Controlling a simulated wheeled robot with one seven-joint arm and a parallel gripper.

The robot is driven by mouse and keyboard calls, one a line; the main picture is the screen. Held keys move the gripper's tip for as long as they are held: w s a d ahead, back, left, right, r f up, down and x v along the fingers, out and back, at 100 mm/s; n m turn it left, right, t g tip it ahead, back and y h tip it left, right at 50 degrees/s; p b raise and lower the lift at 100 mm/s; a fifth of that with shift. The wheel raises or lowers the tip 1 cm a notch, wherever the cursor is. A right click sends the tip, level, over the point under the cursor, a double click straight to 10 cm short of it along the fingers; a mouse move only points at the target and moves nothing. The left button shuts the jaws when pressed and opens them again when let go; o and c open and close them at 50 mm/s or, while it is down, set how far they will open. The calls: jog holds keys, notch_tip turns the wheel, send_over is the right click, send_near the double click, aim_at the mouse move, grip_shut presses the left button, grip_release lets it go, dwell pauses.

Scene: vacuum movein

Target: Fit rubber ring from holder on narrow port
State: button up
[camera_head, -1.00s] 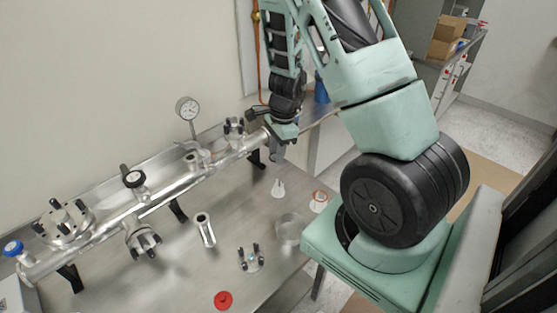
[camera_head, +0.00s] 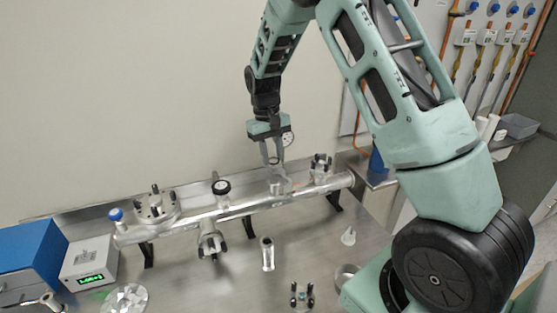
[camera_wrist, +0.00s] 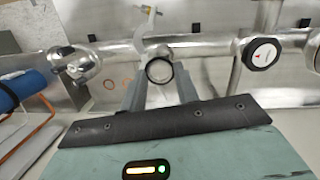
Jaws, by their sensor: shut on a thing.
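My gripper (camera_head: 275,163) points down over the long metal tube (camera_head: 232,215), just above the short upright narrow port (camera_head: 276,187). In the wrist view my two fingers (camera_wrist: 160,80) close around a dark rubber ring (camera_wrist: 160,59). The ring lines up with the round bright opening of the port (camera_wrist: 160,71). I cannot tell whether the ring touches the port or hovers over it.
A black-knobbed valve (camera_head: 221,187) and clamped flanges (camera_head: 156,206) rise along the tube. A loose metal tube piece (camera_head: 267,253) stands in front. A blue box (camera_head: 30,258) is at the left.

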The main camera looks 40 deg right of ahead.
jog(key=b, duration=0.4)
send_over(274, 183)
jog(key=shift+w+a+f, duration=0.1)
jog(key=shift+f, duration=1.15)
jog(key=shift+w+f, duration=0.1)
jog(key=shift+f, duration=1.8)
jog(key=shift+f, duration=0.4)
jog(key=o, duration=1)
jog(key=shift+w+r, duration=0.15)
jog(key=shift+r, duration=0.35)
jog(key=r+b, duration=0.1)
jog(key=r, duration=0.4)
jog(key=w+r, duration=0.1)
jog(key=r, duration=0.4)
jog(key=w+r+b, duration=0.1)
jog(key=r, duration=0.5)
jog(key=shift+w+a+r+b, duration=0.1)
jog(key=shift+w+a+b, duration=0.1)
jog(key=shift+a+b, duration=0.1)
